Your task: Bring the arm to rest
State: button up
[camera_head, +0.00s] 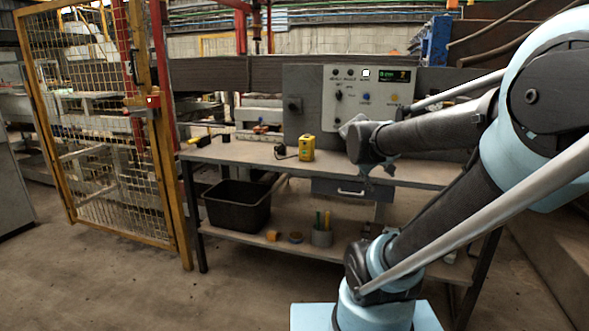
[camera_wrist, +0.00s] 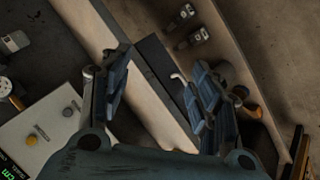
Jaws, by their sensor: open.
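My gripper (camera_wrist: 162,88) is open in the wrist view, with its two dark blue-grey fingers spread apart and nothing between them. In the head view, my light-blue and grey arm reaches in from the right, and my gripper (camera_head: 376,172) hangs small and partly hidden at the front of the workbench (camera_head: 240,153), near its drawer (camera_head: 340,189). The drawer's pale handle (camera_wrist: 178,76) shows between the fingers in the wrist view. I cannot tell the exact gap between gripper and bench.
A control panel (camera_head: 368,98) stands at the back of the bench. A yellow device (camera_head: 307,148) sits on the benchtop. A black bin (camera_head: 237,207) and a cup (camera_head: 322,238) stand on the lower shelf. A yellow mesh fence (camera_head: 105,130) stands left. Floor at front left is clear.

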jog(key=s+a+f+m+g+y, duration=0.1)
jog(key=s+a+f, duration=0.3)
jog(key=s, duration=0.5)
jog(key=s+a+f+m+g+y, duration=0.2)
jog(key=s+a+f+g+y, duration=0.1)
jog(key=s+f, duration=0.5)
jog(key=shift+s+a+f+g+y, duration=0.35)
jog(key=shift+a+f+y, duration=0.25)
jog(key=shift+a+y, duration=0.15)
